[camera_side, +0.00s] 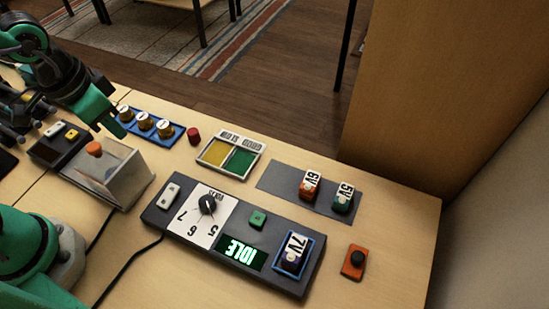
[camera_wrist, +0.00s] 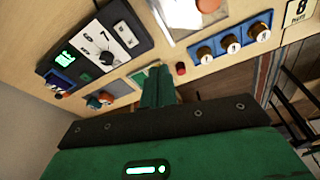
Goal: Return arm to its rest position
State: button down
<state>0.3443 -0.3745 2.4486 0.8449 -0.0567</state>
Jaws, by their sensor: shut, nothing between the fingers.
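My green gripper (camera_side: 112,128) is at the upper left in the side view, raised over the bench near the blue strip and the clear box. It also shows in the wrist view (camera_wrist: 158,72), where its green fingers lie together with nothing between them. The rest position is not marked in either view. Part of my arm runs out of the left edge of the side view.
The dark control panel (camera_side: 168,229) has a dial (camera_side: 207,204), a display reading IDLE (camera_side: 243,253) and a 7V block (camera_side: 293,254). The 6V (camera_side: 310,186) and 5V (camera_side: 344,199) blocks stand on a grey mat (camera_side: 275,182). A blue strip (camera_side: 168,140) holds three knobs. A clear box (camera_side: 128,180) stands left.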

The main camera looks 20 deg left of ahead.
jog(key=s+a+r+n+t, duration=0.2)
jog(key=a+r+n+t, duration=0.1)
jog(key=a+r, duration=0.3)
jog(key=a, duration=0.2)
jog(key=shift+a+r+y, duration=0.35)
jog(key=shift+y, duration=0.05)
dwell(0.6)
